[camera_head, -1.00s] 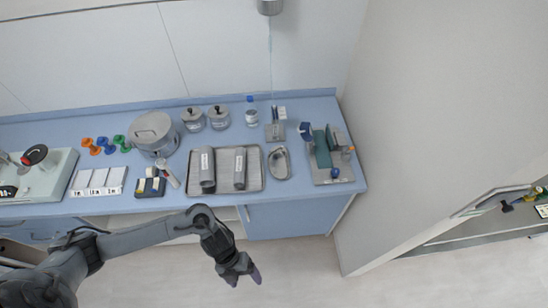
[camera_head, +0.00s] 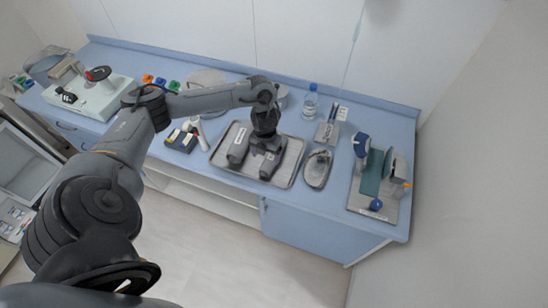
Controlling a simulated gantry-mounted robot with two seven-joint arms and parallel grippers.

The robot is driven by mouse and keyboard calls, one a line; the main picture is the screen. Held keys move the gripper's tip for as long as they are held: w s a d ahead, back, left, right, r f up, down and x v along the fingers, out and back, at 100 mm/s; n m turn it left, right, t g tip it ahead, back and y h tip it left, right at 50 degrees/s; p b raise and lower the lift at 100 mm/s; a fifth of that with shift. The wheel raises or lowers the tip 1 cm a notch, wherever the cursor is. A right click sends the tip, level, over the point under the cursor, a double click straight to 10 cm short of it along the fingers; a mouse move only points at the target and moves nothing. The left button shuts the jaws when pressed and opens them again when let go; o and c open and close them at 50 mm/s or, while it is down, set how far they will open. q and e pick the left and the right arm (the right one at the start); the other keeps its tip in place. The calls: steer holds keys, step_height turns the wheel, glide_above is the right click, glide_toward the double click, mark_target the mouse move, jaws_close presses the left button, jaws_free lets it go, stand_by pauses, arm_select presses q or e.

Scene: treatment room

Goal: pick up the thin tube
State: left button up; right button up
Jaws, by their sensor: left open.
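Two grey tubes with white labels lie side by side in a metal tray (camera_head: 286,184) on the blue counter. The left tube (camera_head: 238,146) shows most of its length. The right tube (camera_head: 268,167) is partly covered by my left gripper (camera_head: 266,149), which points down over it from the far side. The left gripper is open; its fingers are over the right tube, and I cannot tell whether they touch it. The tubes are close in width, and this view does not clearly show which is thinner. My right gripper is not in view.
A kidney dish (camera_head: 317,170) stands right of the tray, with a bottle (camera_head: 310,102) behind it. A board with a green block (camera_head: 375,172) is farther right.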

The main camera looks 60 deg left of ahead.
mark_target(268, 162)
arm_select(q)
steer(key=shift+w+f, duration=0.2)
steer(key=shift+f, duration=3.05)
steer(key=shift+c, duration=0.3)
steer(key=c, duration=1.2)
steer(key=shift+c, duration=0.2)
steer(key=shift+r, duration=0.15)
